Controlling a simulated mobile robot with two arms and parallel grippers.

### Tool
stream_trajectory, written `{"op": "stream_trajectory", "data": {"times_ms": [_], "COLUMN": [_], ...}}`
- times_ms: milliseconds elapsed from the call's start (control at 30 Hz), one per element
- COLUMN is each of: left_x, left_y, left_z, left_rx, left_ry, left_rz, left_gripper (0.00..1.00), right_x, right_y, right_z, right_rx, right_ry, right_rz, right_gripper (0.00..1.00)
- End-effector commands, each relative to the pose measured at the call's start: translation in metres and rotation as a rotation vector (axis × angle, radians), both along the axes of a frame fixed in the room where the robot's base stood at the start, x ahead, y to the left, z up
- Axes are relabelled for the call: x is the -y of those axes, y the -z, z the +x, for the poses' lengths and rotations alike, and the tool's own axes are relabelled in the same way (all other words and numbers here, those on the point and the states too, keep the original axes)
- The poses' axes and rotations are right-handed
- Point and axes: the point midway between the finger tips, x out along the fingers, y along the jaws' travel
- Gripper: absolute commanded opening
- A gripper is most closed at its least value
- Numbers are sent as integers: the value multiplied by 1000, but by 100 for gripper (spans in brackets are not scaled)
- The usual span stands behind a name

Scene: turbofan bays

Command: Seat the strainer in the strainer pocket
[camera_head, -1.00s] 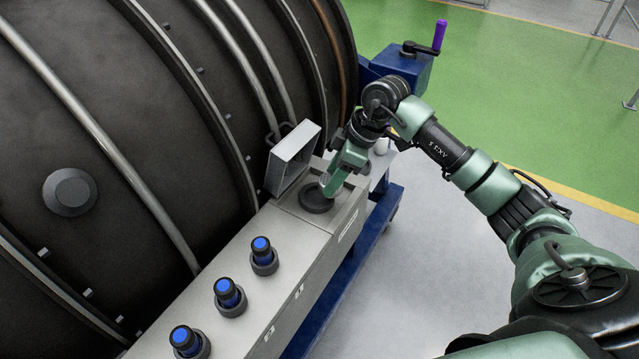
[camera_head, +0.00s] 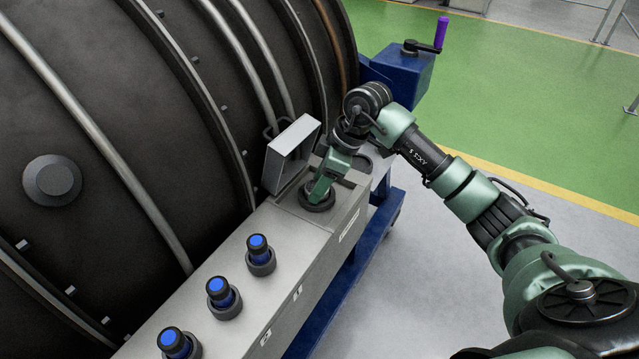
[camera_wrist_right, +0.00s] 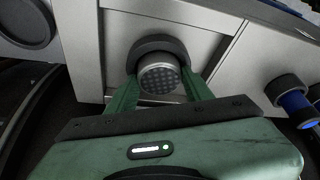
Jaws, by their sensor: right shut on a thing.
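The strainer (camera_wrist_right: 158,76) is a short pale metal cylinder with a dark, dotted end face. My right gripper (camera_wrist_right: 158,88) is shut on it, one green finger on each side. The strainer pocket (camera_wrist_right: 147,46) shows as a thick dark ring around the strainer's far end; how deep the strainer sits cannot be told. In the head view, my right gripper (camera_head: 320,190) points down at the pocket (camera_head: 317,203) on top of the grey housing, and its fingers largely hide the strainer. My left gripper is not in view.
An open box-like lid (camera_head: 290,153) stands just left of the pocket, close to my right gripper. Several blue-capped plugs (camera_head: 223,292) stand along the grey housing (camera_head: 290,235). The big dark engine casing (camera_head: 110,130) fills the left. Green floor (camera_head: 530,110) lies clear behind my right arm.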

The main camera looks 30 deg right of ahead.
Motion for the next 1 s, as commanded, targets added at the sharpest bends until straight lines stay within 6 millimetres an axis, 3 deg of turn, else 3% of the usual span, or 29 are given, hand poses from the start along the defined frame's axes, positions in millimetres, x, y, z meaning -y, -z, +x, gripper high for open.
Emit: {"op": "stream_trajectory", "data": {"times_ms": [33,67,100,133,767,1000], "left_x": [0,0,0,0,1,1], "left_y": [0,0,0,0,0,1], "left_z": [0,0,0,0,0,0], "left_rx": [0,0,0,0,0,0], "left_ry": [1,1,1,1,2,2], "left_rz": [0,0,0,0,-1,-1], "left_gripper": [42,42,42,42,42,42], "right_x": [0,0,0,0,0,8], "right_y": [2,2,2,2,1,-22], "right_z": [0,0,0,0,0,-4], "right_rx": [-1,-1,-1,-1,-1,4], "right_ry": [0,0,0,1,0,1], "right_rz": [-1,0,-1,-1,-1,-2], "right_gripper": [5,59,70,73,73,73]}}
